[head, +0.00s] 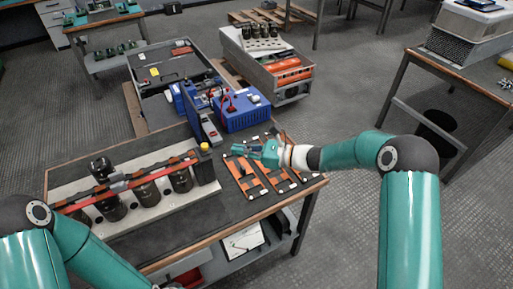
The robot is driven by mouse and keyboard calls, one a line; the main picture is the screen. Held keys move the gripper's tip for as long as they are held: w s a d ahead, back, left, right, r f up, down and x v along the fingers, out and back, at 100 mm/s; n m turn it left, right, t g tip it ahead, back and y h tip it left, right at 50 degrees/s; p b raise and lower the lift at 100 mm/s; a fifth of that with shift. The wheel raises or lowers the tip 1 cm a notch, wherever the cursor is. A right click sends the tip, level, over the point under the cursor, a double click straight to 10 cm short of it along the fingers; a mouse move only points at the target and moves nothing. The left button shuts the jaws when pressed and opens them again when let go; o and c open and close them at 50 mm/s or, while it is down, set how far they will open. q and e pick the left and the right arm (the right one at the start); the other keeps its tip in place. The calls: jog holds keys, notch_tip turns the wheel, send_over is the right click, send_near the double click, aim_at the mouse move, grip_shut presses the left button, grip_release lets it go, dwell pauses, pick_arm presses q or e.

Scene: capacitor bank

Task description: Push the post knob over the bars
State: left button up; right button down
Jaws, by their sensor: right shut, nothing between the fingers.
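The post knob (204,147) is a small yellow cap on top of a dark upright post (206,170), at the right end of the capacitor row. The post stands beside the right end of the bars. My right gripper (242,152) is shut and empty, pointing left, to the right of the knob and apart from it in the picture. My left arm enters at the lower left; its gripper is out of view.
Orange and black strips (246,177) lie on the workbench (223,212) under and beside my right gripper. A blue box (241,114) with red leads stands behind. A dark block (101,168) rises by the bars at left. The bench's front right is bare.

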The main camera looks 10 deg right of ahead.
aim_at(209, 157)
jog(key=p+x, duration=0.1)
jog(key=x, duration=0.6)
jog(key=shift+w+a, duration=0.1)
jog(key=shift+a, duration=0.2)
jog(key=shift+f, duration=0.1)
jog(key=shift+s+a+f+b, duration=0.1)
jog(key=shift+s+a+b, duration=0.05)
jog(key=shift+a+b, duration=0.3)
jog(key=shift+s+a+f+b, duration=0.1)
jog(key=shift+s+a+b, duration=0.1)
jog(key=shift+a, duration=0.35)
jog(key=shift+s+a+r, duration=0.15)
jog(key=shift+a+r, duration=0.05)
jog(key=shift+a, duration=0.15)
jog(key=shift+r, duration=0.1)
jog(key=shift+d, duration=0.15)
